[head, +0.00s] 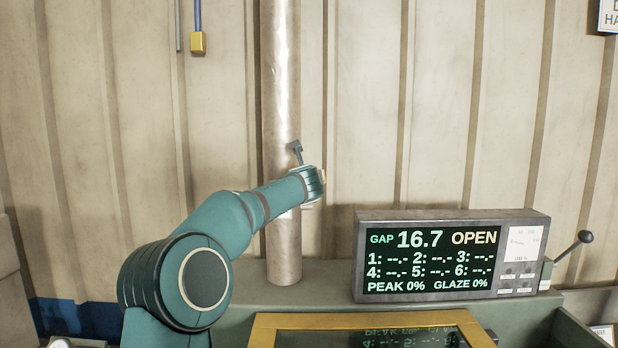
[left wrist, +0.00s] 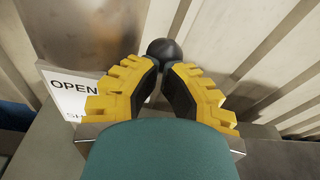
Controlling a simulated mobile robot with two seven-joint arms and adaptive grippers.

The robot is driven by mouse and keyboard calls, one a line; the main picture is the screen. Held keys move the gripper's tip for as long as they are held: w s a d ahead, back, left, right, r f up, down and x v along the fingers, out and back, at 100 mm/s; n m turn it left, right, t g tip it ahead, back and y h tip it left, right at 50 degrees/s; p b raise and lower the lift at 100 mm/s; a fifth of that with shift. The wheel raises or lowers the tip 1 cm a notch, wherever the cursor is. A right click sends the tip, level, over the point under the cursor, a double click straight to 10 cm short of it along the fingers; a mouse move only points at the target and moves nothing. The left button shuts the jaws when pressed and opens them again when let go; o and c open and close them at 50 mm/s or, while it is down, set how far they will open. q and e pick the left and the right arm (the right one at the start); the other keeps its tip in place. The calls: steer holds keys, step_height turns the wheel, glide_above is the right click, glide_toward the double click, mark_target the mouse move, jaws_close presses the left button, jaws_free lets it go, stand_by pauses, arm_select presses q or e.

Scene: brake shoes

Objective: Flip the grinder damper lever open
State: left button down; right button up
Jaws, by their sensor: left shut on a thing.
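The damper lever shows in the left wrist view as a round black knob (left wrist: 164,50) at the tips of my left gripper (left wrist: 164,72). The yellow fingers with dark pads stand on both sides of it, shut on the lever. The lever's shaft is hidden. A white sign (left wrist: 68,92) reading "OPEN", with a partly covered lower word, is left of the fingers, by the metal duct pipe (left wrist: 75,35). My right gripper is not in view.
A display box (head: 453,218) reading gap 16.7 and OPEN stands right of the duct. Another black-knobbed lever (head: 585,237) sticks out at its right. A yellow-framed panel (head: 262,330) is in front. The ribbed wall (head: 440,100) stands close behind.

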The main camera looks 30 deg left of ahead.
arm_select(q)
steer(key=shift+w+a, duration=0.15)
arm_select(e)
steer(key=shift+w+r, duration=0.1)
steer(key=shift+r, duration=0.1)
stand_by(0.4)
arm_select(q)
steer(key=shift+f, duration=0.15)
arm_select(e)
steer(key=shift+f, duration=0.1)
